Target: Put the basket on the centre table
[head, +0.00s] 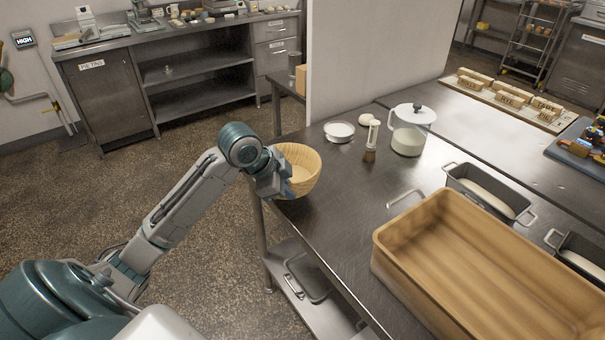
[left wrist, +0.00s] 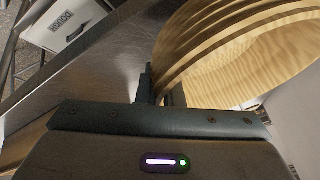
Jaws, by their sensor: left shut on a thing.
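The basket (head: 304,168) is a round, pale, ribbed bowl. In the left wrist view the basket (left wrist: 240,55) fills the upper right, close against the gripper (left wrist: 155,95). I cannot tell whether the basket touches the tabletop. My right gripper is not in view.
A large wooden trough (head: 405,228) takes the table's front right. A wall panel (head: 370,55) stands behind. The table's middle left is clear.

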